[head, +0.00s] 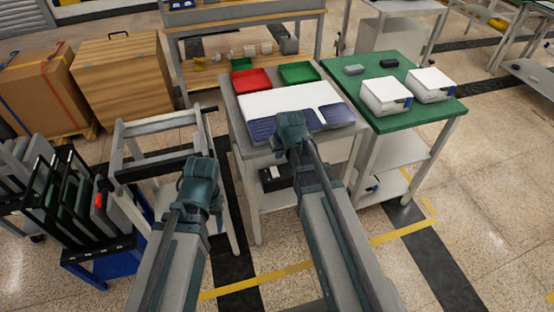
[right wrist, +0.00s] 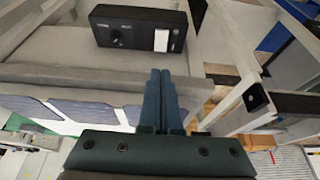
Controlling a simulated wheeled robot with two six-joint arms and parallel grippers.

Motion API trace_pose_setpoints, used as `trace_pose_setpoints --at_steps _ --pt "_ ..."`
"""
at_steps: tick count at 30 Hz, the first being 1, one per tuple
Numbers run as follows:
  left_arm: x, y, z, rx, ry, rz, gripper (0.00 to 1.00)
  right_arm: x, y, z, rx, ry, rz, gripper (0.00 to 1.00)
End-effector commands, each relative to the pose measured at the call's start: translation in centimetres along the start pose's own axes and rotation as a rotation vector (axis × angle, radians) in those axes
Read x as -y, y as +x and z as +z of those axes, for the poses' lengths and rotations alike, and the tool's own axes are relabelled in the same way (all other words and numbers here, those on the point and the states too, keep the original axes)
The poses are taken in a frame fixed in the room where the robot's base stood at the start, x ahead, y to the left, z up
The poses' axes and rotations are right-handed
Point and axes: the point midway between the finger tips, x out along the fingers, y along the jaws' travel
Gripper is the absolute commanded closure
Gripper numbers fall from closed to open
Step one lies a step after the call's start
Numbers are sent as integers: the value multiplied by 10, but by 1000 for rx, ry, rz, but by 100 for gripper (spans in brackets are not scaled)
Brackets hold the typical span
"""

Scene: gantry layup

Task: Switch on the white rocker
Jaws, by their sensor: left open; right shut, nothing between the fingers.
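In the head view the box (head: 268,184) shows under the grey table, partly hidden by my right arm. My right gripper (right wrist: 161,72) is shut and empty. Its fingertips point toward the box and look a little short of the rocker; I cannot tell the exact gap. In the head view my right gripper (head: 291,130) is over the table's front edge. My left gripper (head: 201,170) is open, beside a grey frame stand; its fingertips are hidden.
The grey table (head: 236,112) carries a white sheet, dark blue panels, a red tray (head: 251,81) and a green tray (head: 299,73). A green-topped table (head: 397,119) with white boxes stands at right. The frame stand (head: 160,125) and racks crowd the left. Floor at the lower right is clear.

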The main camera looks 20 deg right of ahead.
Motion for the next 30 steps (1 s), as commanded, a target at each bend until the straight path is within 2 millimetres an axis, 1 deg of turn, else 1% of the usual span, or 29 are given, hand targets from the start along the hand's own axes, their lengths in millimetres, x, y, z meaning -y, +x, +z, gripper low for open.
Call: trace_pose_setpoints --at_steps 8,24,27,30 --pt "-3 29 -2 0 0 0 50 0 31 1 0 0 0 100" --pt "-10 103 -6 0 1 0 50 0 112 2 0 0 0 100" --pt "-11 114 -7 0 1 0 50 0 125 1 0 0 0 100" --pt "-12 122 -7 0 1 0 50 0 133 1 0 0 0 100"
